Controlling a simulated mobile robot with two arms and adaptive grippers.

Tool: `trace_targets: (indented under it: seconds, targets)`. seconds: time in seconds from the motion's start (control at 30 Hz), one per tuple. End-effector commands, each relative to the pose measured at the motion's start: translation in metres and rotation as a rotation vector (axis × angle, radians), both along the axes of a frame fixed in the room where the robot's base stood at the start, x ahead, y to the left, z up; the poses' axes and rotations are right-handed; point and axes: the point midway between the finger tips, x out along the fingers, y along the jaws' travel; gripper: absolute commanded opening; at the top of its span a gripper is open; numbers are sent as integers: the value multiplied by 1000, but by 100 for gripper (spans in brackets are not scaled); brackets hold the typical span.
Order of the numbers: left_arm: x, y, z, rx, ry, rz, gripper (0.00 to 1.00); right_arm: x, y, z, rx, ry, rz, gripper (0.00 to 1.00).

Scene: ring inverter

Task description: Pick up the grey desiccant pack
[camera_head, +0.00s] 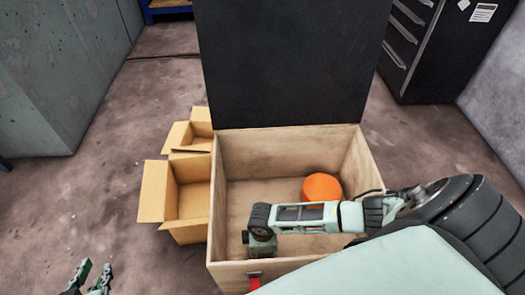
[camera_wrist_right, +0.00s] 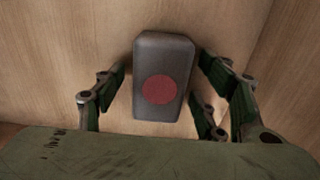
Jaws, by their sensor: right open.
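The grey desiccant pack (camera_wrist_right: 146,60) is a rounded grey block with a red round mark. In the right wrist view it lies against pale wood. My right gripper (camera_wrist_right: 163,88) is open, with its fingers on both sides of the pack and small gaps showing. In the head view my right arm reaches down into the wooden crate (camera_head: 290,138), and I cannot make out the pack there; my arm may hide it. My left gripper (camera_head: 94,274) is at the lower left, outside the crate, with its fingers apart and empty.
An orange round object (camera_head: 322,187) is inside the crate, just behind my right arm. A tall black panel (camera_head: 290,60) stands at the crate's back edge. Open cardboard boxes (camera_head: 152,190) stand against its left side. The floor further left is clear.

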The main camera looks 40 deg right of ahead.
Motion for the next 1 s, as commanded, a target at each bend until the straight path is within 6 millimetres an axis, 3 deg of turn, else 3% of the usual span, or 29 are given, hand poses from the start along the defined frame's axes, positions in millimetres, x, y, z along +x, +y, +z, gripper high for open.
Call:
trace_targets:
  seconds: [0.27,0.87,1.0]
  targets:
    - [2,-1,2,-3,-11,-1,16,0,0,-1,0,0,0,65]
    - [2,-1,1,-2,-9,0,16,0,0,-1,0,0,0,12]
    - [2,-1,1,-2,-9,0,16,0,0,-1,-1,-1,0,12]
